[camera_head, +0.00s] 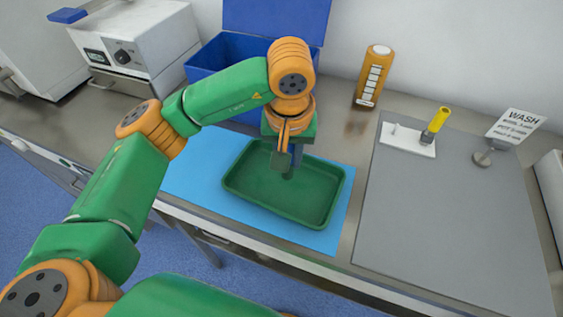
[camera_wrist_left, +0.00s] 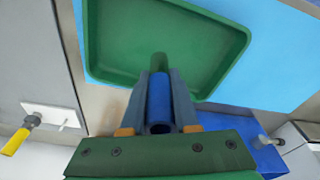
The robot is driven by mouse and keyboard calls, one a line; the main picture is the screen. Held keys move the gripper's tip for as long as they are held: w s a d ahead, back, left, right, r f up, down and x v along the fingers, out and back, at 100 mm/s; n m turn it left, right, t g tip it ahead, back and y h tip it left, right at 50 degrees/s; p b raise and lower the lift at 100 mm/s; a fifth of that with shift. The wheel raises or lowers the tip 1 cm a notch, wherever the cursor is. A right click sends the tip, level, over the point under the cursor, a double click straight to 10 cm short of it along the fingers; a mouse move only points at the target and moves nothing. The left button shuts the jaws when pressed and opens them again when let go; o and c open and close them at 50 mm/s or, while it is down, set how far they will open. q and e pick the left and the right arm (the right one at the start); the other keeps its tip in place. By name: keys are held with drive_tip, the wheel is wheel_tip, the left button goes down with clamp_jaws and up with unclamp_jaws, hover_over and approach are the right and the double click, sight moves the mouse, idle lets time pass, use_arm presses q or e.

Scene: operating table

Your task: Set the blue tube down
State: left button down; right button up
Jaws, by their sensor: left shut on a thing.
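My left gripper (camera_head: 284,160) points down over the green tray (camera_head: 240,191), near its far side. In the left wrist view the gripper's two fingers (camera_wrist_left: 160,98) are shut on the blue tube (camera_wrist_left: 159,100), one on each side of it. The tube's open end faces the wrist camera. A dark green patch lies on the tray floor (camera_wrist_left: 205,50) just beyond the tube, like a shadow. The tube's lower end is hard to make out in the head view, and I cannot tell whether it touches the tray. My right gripper is not in view.
The tray lies on a light blue mat (camera_head: 200,165). A blue bin (camera_head: 212,62) stands behind. An orange bottle (camera_head: 373,78), a white holder with a yellow-handled tool (camera_head: 408,139), a grey mat (camera_head: 440,220) and a WASH sign (camera_head: 515,126) are at the right. The tray looks empty.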

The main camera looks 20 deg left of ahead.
use_arm(q)
drive_tip(key=f, duration=0.1)
drive_tip(key=f+p, duration=0.2)
drive_tip(key=shift+w+a+f, duration=0.25)
drive_tip(key=shift+a, duration=0.05)
drive_tip(key=shift+f, duration=0.4)
drive_tip(key=shift+a+f+b, duration=0.1)
drive_tip(key=shift+f+b, duration=0.15)
drive_tip(key=shift+b, duration=0.1)
drive_tip(key=c, duration=0.7)
unclamp_jaws()
drive_tip(key=shift+o, duration=0.2)
drive_tip(key=shift+r, duration=0.1)
drive_tip(key=shift+r+p, duration=0.3)
drive_tip(key=shift+p, duration=0.1)
drive_tip(key=r, duration=0.4)
drive_tip(key=s+r, duration=0.1)
drive_tip(key=r, duration=0.6)
drive_tip(key=shift+s+d+r+b, duration=0.3)
drive_tip(key=shift+s+b, duration=0.05)
